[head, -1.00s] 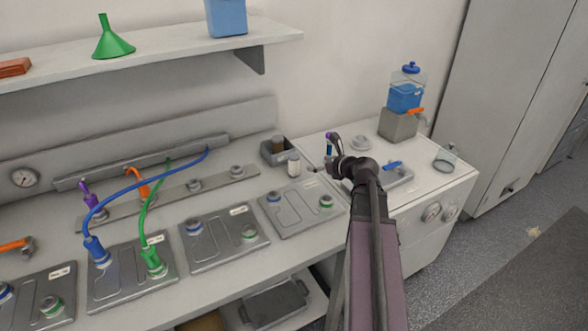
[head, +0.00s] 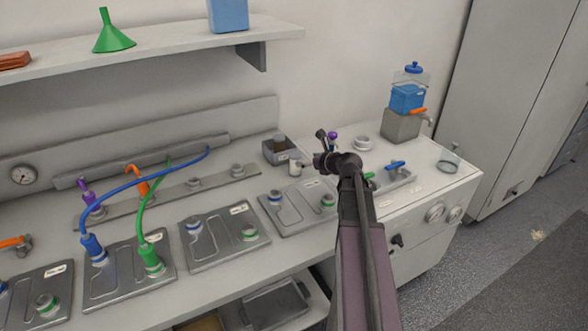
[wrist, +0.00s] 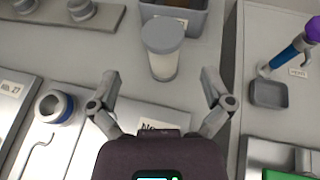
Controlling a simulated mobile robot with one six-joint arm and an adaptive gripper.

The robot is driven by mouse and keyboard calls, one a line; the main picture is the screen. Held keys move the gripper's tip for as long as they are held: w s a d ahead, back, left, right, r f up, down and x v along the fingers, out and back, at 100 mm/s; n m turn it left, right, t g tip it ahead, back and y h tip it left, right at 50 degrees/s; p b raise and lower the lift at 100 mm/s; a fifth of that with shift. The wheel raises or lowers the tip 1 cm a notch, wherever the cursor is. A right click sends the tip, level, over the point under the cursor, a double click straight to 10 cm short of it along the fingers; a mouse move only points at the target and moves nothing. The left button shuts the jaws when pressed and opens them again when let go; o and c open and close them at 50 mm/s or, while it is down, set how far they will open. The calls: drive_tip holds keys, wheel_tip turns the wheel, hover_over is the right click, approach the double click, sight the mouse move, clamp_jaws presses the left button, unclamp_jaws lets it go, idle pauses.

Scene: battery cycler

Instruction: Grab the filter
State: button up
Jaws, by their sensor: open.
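The likely filter is a pale, short cylinder with a grey cap (head: 295,167), upright on the bench in front of a small grey bin. It also shows in the wrist view as a grey-capped cylinder (wrist: 162,62), at upper centre. My gripper (head: 319,149) is just to its right in the head view. In the wrist view my gripper (wrist: 161,78) is open and empty, its two fingers spread wide. The cylinder appears beyond and between the fingertips, with no visible contact.
A metal plate with ports (head: 296,210) lies in front. A shelf (head: 150,52) hangs above.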

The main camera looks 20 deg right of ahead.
sight(300, 157)
drive_tip(key=shift+w+a+f, duration=0.2)
drive_tip(key=shift+w+f, duration=0.05)
drive_tip(key=shift+w, duration=0.4)
drive_tip(key=shift+b+x, duration=1)
drive_tip(key=shift+x, duration=1.65)
drive_tip(key=shift+w+d+r, duration=0.1)
drive_tip(key=shift+d+r, duration=0.05)
drive_tip(key=c, duration=1.2)
